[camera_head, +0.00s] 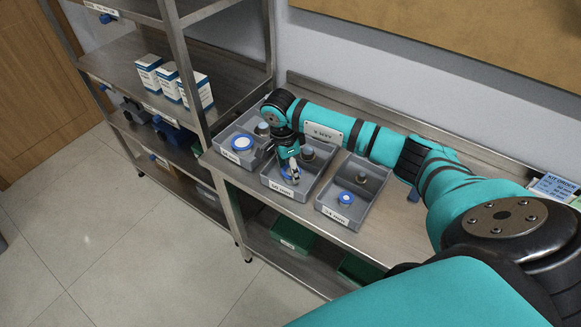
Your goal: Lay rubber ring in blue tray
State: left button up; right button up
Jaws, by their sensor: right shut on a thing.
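My right gripper (293,174) reaches down into the middle grey bin (269,185) on the metal bench. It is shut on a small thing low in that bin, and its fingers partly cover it. A blue round piece (287,176) shows right at the fingertips and may be the held thing. Similar blue and white round pieces lie in the left bin (242,143) and the right bin (346,198). I cannot tell for sure which piece is the rubber ring. No tray that is clearly the blue tray shows. My left gripper is out of view.
A metal shelf rack (191,60) stands left of the bench, with white boxes (196,89) and a dark blue bin (170,131). Green bins (293,237) sit under the bench. Metal cylinders (306,153) stand in the grey bins. Floor at front left is clear.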

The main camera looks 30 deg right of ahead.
jog(key=shift+r, duration=0.3)
jog(key=r, duration=0.1)
jog(key=r+b, duration=0.2)
jog(key=shift+s+a, duration=0.25)
jog(key=shift+s, duration=0.15)
jog(key=s+a+r+n+t+y+b, duration=0.1)
jog(key=s+a+r+n+b, duration=0.3)
jog(key=s+a+n, duration=0.8)
jog(key=s+r+n, duration=0.1)
jog(key=s+n, duration=0.1)
jog(key=n, duration=0.6)
jog(key=shift+a+t, duration=0.3)
jog(key=shift+a, duration=0.05)
